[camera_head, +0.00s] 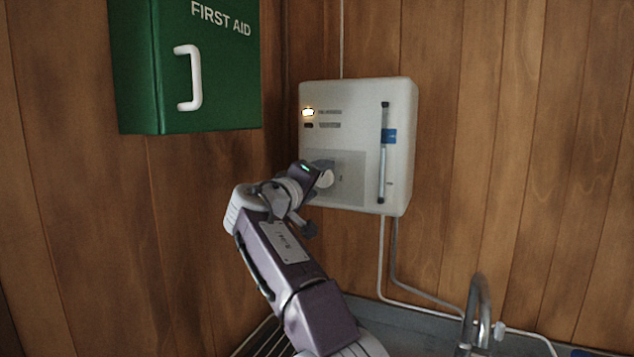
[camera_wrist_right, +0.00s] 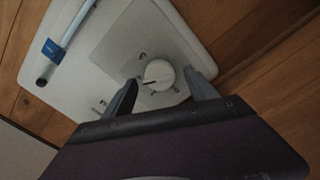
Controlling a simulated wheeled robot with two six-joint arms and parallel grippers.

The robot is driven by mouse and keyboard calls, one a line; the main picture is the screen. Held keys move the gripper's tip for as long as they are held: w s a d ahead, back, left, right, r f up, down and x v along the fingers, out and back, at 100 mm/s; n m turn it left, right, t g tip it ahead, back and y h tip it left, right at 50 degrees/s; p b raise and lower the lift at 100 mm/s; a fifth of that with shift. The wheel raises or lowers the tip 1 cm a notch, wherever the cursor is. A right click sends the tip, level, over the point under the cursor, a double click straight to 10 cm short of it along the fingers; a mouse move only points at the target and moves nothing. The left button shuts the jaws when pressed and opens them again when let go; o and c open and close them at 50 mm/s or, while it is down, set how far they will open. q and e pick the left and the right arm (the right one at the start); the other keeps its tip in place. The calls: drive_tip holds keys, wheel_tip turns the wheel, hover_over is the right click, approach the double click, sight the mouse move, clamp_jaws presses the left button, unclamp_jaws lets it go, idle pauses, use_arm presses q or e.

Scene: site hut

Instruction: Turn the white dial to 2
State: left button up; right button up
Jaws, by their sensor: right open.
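The white dial (camera_wrist_right: 159,75) is a round knob with a dark pointer line, set on a grey panel of the white wall unit (camera_head: 350,95). In the head view the dial (camera_head: 326,179) is partly hidden by my right gripper (camera_head: 323,172). In the right wrist view my right gripper (camera_wrist_right: 163,92) is open, with one finger on each side of the dial; I cannot tell whether either finger touches it. The markings around the dial are too small to read surely. My left gripper is in neither view.
A green first aid cabinet (camera_head: 190,70) with a white handle hangs to the upper left of the unit. A grey tube with a blue band (camera_head: 389,136) runs down the unit's right side. A metal tap (camera_head: 480,310) stands below right. Pipes run down the wooden wall.

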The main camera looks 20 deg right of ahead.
drive_tip(key=b+v, duration=0.2)
drive_tip(key=v, duration=0.7)
